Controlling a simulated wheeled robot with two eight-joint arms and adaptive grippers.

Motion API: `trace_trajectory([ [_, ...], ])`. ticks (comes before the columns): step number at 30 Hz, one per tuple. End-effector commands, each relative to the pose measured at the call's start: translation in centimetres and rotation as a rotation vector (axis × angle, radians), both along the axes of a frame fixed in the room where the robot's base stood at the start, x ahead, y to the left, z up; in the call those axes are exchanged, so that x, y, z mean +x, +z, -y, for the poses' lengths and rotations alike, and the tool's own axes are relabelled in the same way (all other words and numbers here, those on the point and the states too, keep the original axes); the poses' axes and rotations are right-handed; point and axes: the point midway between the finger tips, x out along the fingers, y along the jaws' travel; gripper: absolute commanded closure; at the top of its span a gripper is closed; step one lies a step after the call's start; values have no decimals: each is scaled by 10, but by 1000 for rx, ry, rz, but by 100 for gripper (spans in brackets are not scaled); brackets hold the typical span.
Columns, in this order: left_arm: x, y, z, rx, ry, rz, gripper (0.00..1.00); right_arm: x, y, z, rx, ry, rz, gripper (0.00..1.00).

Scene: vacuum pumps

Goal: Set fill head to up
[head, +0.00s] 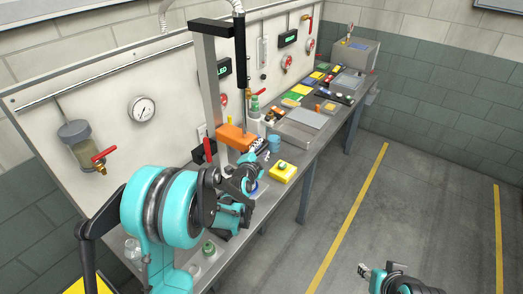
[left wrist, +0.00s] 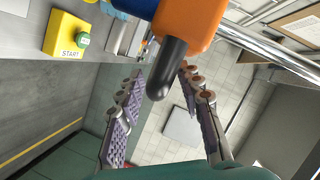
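The fill head is an orange block (head: 236,137) on a tall grey column (head: 207,85) over the bench. In the left wrist view its orange body (left wrist: 195,18) carries a black rounded handle (left wrist: 171,68). My left gripper (left wrist: 160,82) is open, with the handle's tip between its two spread fingers; I see no finger pressing on it. In the head view the left gripper (head: 243,180) is just below the fill head, partly hidden by its own arm. My right gripper (head: 372,271) is low at the right over the floor, small, its opening unclear.
A yellow START box (head: 284,173) with a green button sits at the bench's front edge, near the left gripper. Blue containers (head: 274,143) stand behind it. A grey tray (head: 295,134) and coloured items lie farther along. The floor (head: 400,200) in front is clear.

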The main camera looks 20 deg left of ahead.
Motion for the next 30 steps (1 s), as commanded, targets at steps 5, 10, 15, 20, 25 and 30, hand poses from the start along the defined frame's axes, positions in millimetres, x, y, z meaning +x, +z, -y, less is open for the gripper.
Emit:
trace_trajectory([
  [5, 0, 0, 0, 0, 0, 0, 75, 0, 0, 0, 0, 0, 0, 60],
  [10, 0, 0, 0, 0, 0, 0, 100, 0, 0, 0, 0, 0, 0, 60],
  [15, -1, 1, 0, 0, 0, 0, 100, 0, 1, 0, 0, 0, 0, 60],
  [20, -1, 17, 0, 0, 1, 1, 100, 0, 10, 0, 0, 0, 0, 60],
  [25, -1, 56, 0, 0, 1, 2, 100, 0, 31, 0, 0, 0, 0, 60],
  [30, -1, 106, 0, 0, 1, 2, 100, 0, 57, 0, 0, 0, 0, 60],
])
